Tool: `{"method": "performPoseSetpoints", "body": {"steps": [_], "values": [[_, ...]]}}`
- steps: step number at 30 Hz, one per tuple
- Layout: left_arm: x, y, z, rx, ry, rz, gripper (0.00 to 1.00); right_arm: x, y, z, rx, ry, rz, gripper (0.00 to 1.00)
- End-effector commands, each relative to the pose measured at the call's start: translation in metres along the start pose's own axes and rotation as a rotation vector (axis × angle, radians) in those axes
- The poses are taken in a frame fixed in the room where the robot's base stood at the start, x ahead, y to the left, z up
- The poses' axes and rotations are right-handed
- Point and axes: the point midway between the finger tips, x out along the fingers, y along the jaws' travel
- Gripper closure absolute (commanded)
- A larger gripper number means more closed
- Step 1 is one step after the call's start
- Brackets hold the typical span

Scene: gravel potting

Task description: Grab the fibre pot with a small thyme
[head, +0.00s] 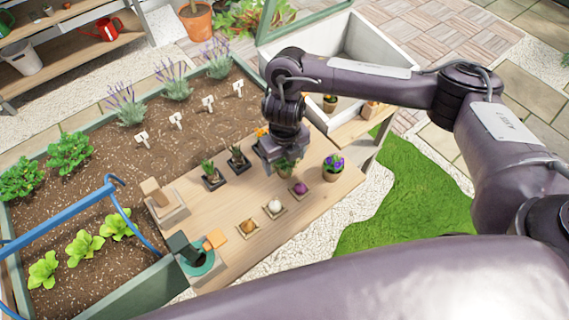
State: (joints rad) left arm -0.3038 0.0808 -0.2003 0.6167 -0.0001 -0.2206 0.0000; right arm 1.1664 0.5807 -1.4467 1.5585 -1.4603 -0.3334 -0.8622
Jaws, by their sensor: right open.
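A small green plant (286,164), which looks like the thyme, stands in a brown pot on the wooden board, right under my right gripper. The gripper hides much of it, so I cannot tell the pot's material. My right gripper (279,160) points down over this plant with its jaws open. I cannot tell whether the fingers are beside the pot or still above it. My left gripper is not in view.
A purple-flowered pot (333,168) stands close on the right. Two dark square pots (213,177) (238,160) stand to the left. Small trays with bulbs (274,208) lie in front. A planted soil bed (110,170) fills the left.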

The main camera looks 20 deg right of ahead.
Motion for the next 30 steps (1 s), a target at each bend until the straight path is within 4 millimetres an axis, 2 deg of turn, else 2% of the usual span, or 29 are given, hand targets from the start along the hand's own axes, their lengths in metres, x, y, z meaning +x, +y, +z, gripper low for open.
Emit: {"method": "performPoseSetpoints", "body": {"steps": [1, 3, 11, 23, 30], "values": [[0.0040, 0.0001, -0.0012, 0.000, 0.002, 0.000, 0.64, 0.0095, 0.0004, -0.0006, 0.003, 0.003, 0.002, 0.23], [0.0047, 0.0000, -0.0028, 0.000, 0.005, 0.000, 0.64, 0.0134, 0.0001, 0.0001, 0.003, 0.000, 0.002, 0.23], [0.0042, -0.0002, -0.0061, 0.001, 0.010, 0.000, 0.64, 0.0145, -0.0003, 0.0004, 0.001, -0.001, 0.001, 0.23], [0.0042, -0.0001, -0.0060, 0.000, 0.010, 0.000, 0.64, 0.0143, -0.0004, 0.0005, 0.002, -0.001, 0.001, 0.73], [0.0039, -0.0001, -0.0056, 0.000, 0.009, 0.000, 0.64, 0.0131, -0.0004, 0.0008, 0.002, -0.002, 0.001, 0.73]]}}
